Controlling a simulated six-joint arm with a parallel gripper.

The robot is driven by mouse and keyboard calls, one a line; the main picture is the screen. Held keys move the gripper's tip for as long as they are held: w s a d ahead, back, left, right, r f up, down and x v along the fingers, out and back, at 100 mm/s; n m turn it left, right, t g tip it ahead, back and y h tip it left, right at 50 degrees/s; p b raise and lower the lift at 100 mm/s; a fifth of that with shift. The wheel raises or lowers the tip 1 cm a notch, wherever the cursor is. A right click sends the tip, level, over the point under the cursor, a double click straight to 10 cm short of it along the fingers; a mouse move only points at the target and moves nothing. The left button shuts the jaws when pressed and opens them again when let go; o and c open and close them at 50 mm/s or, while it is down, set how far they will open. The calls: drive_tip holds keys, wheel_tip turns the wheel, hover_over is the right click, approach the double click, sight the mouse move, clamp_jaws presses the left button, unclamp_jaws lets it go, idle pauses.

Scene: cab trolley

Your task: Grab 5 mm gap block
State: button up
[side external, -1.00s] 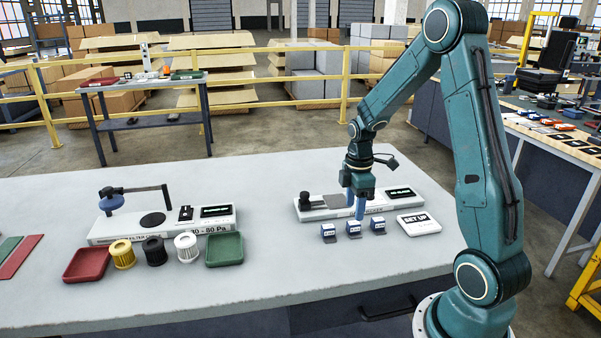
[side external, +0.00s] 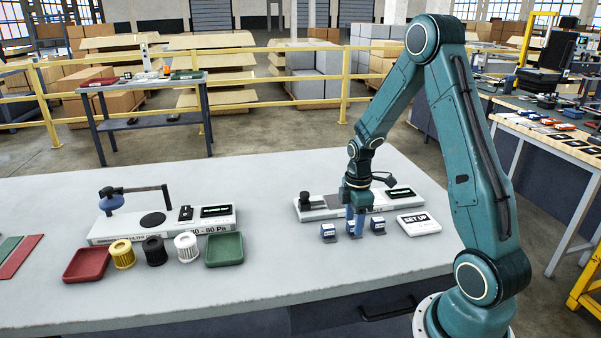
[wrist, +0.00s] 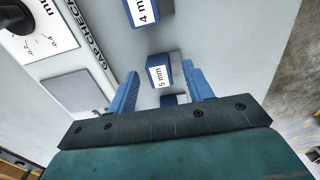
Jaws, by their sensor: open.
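The 5 mm gap block (wrist: 158,74) is blue with a white "5 mm" label and lies between my fingertips in the wrist view. My gripper (wrist: 162,72) is open, with one blue finger on each side of the block and visible space beside it. In the side view my gripper (side external: 355,229) points down at the middle of the row of blue blocks, and its fingers largely hide the middle block. The 4 mm block (wrist: 143,12) shows at the top of the wrist view. Another blue piece (wrist: 169,100) is partly hidden by my gripper.
Similar blocks stand close on the left (side external: 328,231) and right (side external: 377,225) of my fingers. The gap checker (side external: 325,214) is just behind, and a white SET UP box (side external: 418,224) is to the right. The table in front of the row is clear.

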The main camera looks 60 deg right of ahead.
clamp_jaws()
drive_tip(key=shift+r, duration=0.15)
wheel_tip(320, 180, up, 20)
idle(0.8)
idle(0.5)
